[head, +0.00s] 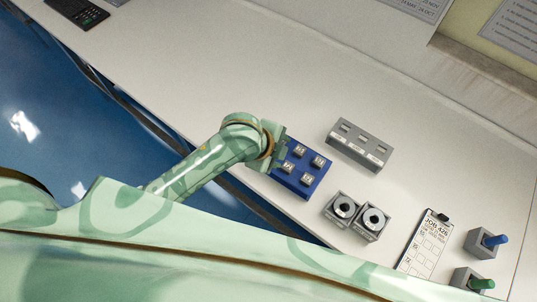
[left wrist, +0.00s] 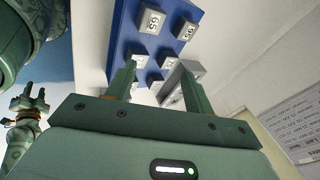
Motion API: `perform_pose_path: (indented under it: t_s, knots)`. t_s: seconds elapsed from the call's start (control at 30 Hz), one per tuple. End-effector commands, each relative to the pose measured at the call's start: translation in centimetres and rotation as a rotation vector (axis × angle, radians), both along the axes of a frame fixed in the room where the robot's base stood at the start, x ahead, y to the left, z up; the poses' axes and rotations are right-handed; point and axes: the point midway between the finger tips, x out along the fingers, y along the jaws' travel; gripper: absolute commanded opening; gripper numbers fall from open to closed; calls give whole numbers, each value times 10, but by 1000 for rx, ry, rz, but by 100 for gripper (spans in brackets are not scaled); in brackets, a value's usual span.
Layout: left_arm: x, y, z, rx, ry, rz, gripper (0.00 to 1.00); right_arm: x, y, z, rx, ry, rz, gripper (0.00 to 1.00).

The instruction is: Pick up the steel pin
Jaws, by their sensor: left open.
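No steel pin can be made out for certain in either view. My left gripper (head: 283,152) reaches in from the left to the left edge of a blue block tray (head: 318,179). The tray holds several small grey numbered blocks (head: 318,161). In the left wrist view my left gripper (left wrist: 160,80) is open, its two fingers apart over the blue tray (left wrist: 122,45), with grey blocks (left wrist: 150,21) beyond and partly hidden. Whether the fingers touch anything I cannot tell. My right gripper (left wrist: 29,101) shows at the left wrist view's left edge, its fingers apart.
A grey slotted rack (head: 358,146) stands behind the tray.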

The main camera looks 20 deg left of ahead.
Motion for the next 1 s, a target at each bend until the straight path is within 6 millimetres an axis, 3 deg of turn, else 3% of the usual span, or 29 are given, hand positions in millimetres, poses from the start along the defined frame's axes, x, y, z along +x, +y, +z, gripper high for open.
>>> perform_pose_path:
  t_s: [0.1, 0.2, 0.27, 0.4, 0.57, 0.67, 1.0]
  knots:
    - [13, -27, 32, 109, -47, -373, 53, 0, -3, 5, -4, -1, 0, 36]
    - [17, -33, 55, 253, -68, -756, 53, 0, -5, 10, -7, -1, 0, 36]
    - [19, -27, 67, 352, -64, -985, 53, 0, -5, 12, -7, -2, 0, 36]
    - [22, 5, 90, 523, -7, -1396, 53, 1, -5, 16, -6, -4, 1, 36]
    - [25, 33, 105, 595, 58, -1622, 53, 2, -4, 18, -6, -5, 1, 36]
    - [24, 38, 99, 601, 75, -1669, 53, 1, -3, 14, -4, -3, 2, 36]
    - [23, 37, 17, 596, 77, -1673, 53, -4, 4, -18, 4, 9, 0, 36]
